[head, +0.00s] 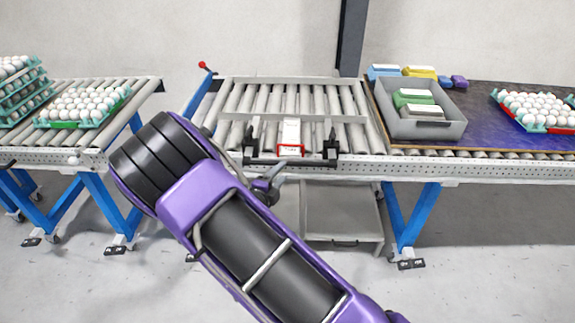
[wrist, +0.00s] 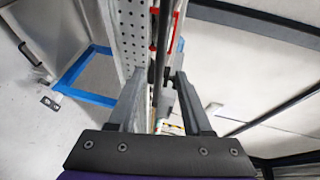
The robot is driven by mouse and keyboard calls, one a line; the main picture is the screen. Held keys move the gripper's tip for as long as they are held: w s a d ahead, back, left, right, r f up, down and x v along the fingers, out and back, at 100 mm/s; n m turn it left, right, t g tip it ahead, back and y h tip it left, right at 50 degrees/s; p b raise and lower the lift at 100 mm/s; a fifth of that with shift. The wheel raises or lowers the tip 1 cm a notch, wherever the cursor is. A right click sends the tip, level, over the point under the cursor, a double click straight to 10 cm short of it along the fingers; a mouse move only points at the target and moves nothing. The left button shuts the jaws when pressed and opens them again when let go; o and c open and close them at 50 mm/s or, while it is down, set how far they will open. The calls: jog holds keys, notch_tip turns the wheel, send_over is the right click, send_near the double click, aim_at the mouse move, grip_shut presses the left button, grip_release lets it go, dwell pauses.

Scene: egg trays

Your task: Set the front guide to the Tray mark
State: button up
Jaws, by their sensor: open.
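The front guide (head: 306,159) appears as a dark bar with upright black end pieces, across the near side of the middle roller section. In the wrist view a long dark bar (wrist: 162,50), which looks like this guide, runs between my fingers. My gripper (wrist: 160,76) is open with one finger on each side of the bar. I cannot tell whether either finger touches it. A white box-like piece with a red edge (head: 290,136) stands just behind the guide. The Tray mark cannot be made out. My arm hides most of the gripper in the head view.
A grey bin (head: 448,130) with packs stands right of the rollers, and an egg tray (head: 530,121) lies farther right. Egg trays (head: 120,93) sit on the left conveyor. A perforated rail (head: 470,167) runs along the front. A grey cabinet (head: 343,236) stands below.

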jog(key=v, duration=1)
jog(key=shift+s+p, duration=0.3)
jog(key=shift+p, duration=0.15)
jog(key=shift+a+r, duration=0.1)
jog(key=shift+r, duration=0.05)
